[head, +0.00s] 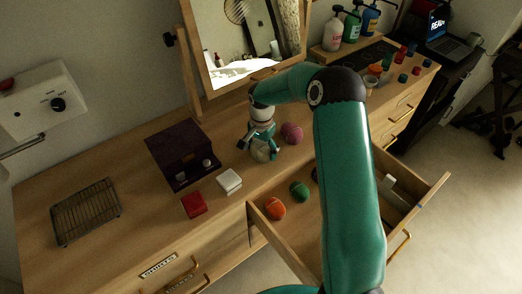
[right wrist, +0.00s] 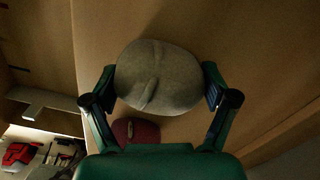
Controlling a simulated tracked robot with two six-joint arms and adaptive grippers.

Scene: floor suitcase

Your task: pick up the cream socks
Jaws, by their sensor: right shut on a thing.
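The cream socks (right wrist: 160,75) are a rolled, rounded bundle with a fold. In the right wrist view they sit between the two fingers of my right gripper (right wrist: 160,92), which touch them on both sides. In the head view my right gripper (head: 263,140) points down over the dresser top, shut on the cream socks (head: 261,154). The fingers hide part of the bundle there. I cannot tell whether the socks still touch the wood. My left gripper is not in view.
A pink-purple bundle (head: 291,132) lies just right of the socks. A purple box (head: 181,152), white block (head: 229,182) and red box (head: 194,204) stand to the left. The open drawer (head: 285,243) holds orange (head: 275,208) and green (head: 299,190) bundles. A mirror (head: 245,40) stands behind.

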